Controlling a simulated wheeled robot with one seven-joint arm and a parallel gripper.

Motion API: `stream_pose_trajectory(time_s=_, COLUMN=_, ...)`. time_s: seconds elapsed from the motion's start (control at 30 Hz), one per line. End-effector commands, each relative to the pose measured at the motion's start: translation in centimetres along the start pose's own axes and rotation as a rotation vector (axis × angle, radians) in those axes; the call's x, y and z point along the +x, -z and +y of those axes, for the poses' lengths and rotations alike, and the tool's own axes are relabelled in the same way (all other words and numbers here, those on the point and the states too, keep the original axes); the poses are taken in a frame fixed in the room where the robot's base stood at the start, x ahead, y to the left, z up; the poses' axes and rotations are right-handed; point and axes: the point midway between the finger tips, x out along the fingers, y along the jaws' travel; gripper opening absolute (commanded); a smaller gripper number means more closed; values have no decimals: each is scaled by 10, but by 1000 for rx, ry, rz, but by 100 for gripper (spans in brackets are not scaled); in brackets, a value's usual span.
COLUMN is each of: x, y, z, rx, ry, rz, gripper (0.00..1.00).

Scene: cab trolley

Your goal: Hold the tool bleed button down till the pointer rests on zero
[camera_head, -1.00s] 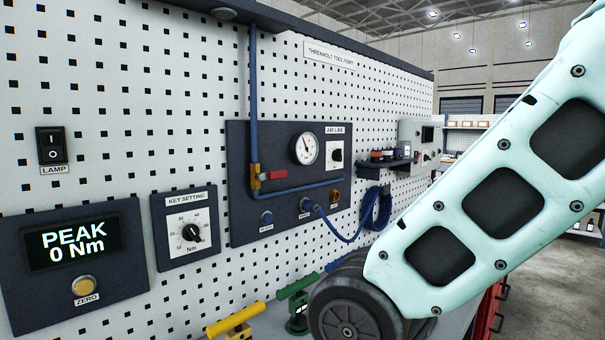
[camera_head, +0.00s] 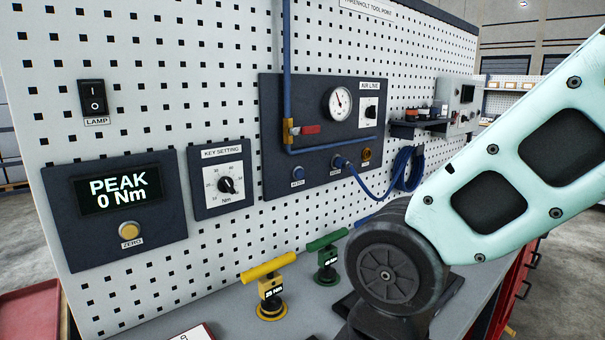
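The dark air line panel (camera_head: 270,120) is on the white pegboard in the head view. It carries a round white gauge (camera_head: 338,103) with a dark pointer; its figures are too small to read, so I cannot tell where zero is. Below the blue pipe are a round blue button (camera_head: 298,173), a second round blue fitting (camera_head: 338,162) by the hose end, and a brass fitting (camera_head: 366,154). Their labels are too small to read, so I cannot tell which is the tool bleed button. My gripper is not in view; only my arm shows at right, apart from the panel.
A red-handled valve (camera_head: 307,130) is on the pipe. A blue hose (camera_head: 405,170) hangs right of the panel. Yellow (camera_head: 268,268) and green (camera_head: 327,242) T-handle tools stand on the bench (camera_head: 225,310). A small shelf (camera_head: 417,128) juts out at right. The space before the panel's left part looks clear.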

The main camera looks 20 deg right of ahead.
Motion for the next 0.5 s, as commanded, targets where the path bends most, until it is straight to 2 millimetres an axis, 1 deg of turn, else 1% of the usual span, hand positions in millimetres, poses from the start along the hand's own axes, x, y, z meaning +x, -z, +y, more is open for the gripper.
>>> stream_pose_trajectory(time_s=0.3, x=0, y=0, z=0, rx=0, ry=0, rz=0, gripper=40)
stream_pose_trajectory(time_s=0.33, x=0, y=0, z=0, rx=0, ry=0, rz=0, gripper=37)
stream_pose_trajectory(time_s=0.37, x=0, y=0, z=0, rx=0, ry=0, rz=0, gripper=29)
stream_pose_trajectory(time_s=0.4, x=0, y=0, z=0, rx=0, ry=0, rz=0, gripper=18)
stream_pose_trajectory(time_s=0.47, x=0, y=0, z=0, rx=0, ry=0, rz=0, gripper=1)
stream_pose_trajectory(time_s=0.5, x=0, y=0, z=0, rx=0, ry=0, rz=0, gripper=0)
